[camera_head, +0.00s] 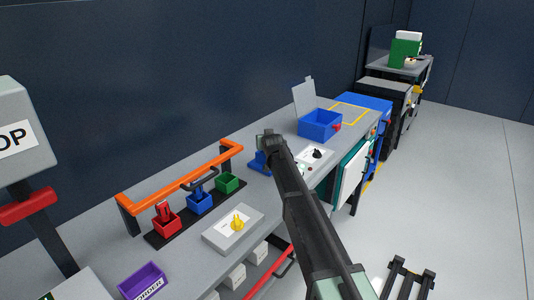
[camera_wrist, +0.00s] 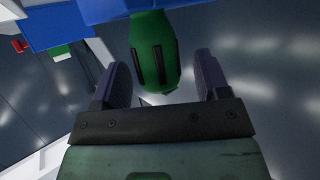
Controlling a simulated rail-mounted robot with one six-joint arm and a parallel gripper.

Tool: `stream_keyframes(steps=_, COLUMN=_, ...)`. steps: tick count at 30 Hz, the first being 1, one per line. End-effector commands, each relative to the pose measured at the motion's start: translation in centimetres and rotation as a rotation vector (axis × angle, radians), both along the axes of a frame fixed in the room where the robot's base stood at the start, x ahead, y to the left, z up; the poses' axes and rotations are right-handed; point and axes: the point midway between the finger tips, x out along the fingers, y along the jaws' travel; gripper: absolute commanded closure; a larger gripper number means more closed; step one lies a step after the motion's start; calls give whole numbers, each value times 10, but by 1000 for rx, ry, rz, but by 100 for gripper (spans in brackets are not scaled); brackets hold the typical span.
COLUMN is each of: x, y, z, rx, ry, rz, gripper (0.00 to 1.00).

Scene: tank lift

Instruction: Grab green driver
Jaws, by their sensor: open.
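The green driver (camera_wrist: 152,48) shows in the wrist view as a thick green handle with dark grip strips. My gripper (camera_wrist: 162,80) is open, with one dark finger on each side of the handle's rounded end. Gaps show between the handle and both fingers, so it is not clamped. In the head view I cannot pick out the driver or my fingertips clearly.
A larger blue bin (camera_head: 320,125) stands farther along the grey bench. Open floor (camera_head: 450,200) lies to the right.

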Motion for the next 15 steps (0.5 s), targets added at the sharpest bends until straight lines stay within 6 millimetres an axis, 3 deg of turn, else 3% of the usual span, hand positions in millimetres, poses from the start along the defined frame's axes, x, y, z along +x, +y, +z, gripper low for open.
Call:
stream_keyframes(steps=1, x=12, y=1, z=-8, rx=0, ry=0, rz=0, gripper=31)
stream_keyframes(steps=3, x=19, y=2, z=-10, rx=0, ry=0, rz=0, gripper=31)
stream_keyframes(steps=9, x=18, y=1, z=-8, rx=0, ry=0, rz=0, gripper=31)
stream_keyframes(steps=15, x=18, y=2, z=-8, rx=0, ry=0, rz=0, gripper=62)
